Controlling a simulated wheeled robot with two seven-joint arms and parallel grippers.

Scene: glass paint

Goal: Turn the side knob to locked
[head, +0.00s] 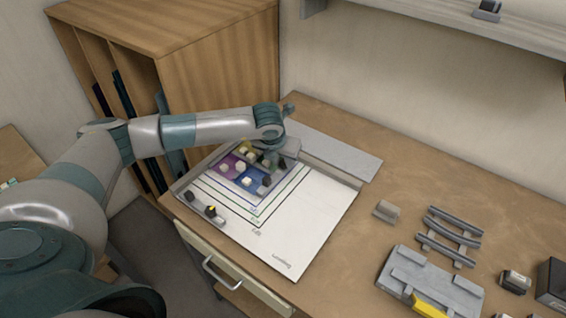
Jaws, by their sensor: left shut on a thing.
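A small dark knob with a yellow mark (211,210) sits on the left edge strip of the white board (310,222); I cannot tell whether it is the side knob or how it is set. My left gripper (265,174) reaches over the far part of the board, beside the coloured glass panel (228,178), apart from that knob. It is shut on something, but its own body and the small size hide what. The panel has purple, blue and yellow areas with several pale blocks on it. My right gripper is not in view.
A grey rail (335,150) lies along the board's far side. To the right are a small grey block (386,211), a curved slatted rack (449,236) and a grey fixture with a yellow part (430,283). A wooden cabinet (215,70) stands behind my left arm. The desk's back middle is clear.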

